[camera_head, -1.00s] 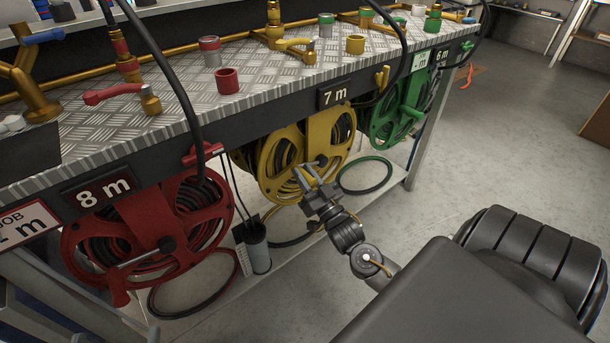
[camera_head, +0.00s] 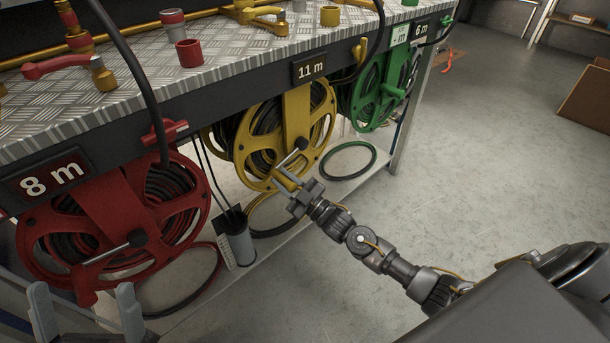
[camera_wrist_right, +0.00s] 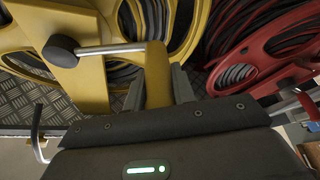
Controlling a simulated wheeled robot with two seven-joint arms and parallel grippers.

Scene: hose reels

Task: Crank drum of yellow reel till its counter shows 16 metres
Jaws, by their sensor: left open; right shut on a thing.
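The yellow reel (camera_head: 297,110) hangs under the bench edge, and its counter (camera_head: 310,68) reads 11 m. My right gripper (camera_head: 287,186) is shut on the yellow crank handle, low on the front of the drum. In the right wrist view the yellow handle (camera_wrist_right: 158,72) stands between the fingers, at the end of a metal crank arm (camera_wrist_right: 110,48). My left gripper (camera_head: 86,312) is open and empty at the bottom left, in front of the red reel.
The red reel (camera_head: 115,215) with its 8 m counter (camera_head: 50,180) is to the left, and the green reel (camera_head: 385,85) reading 6 m is to the right.

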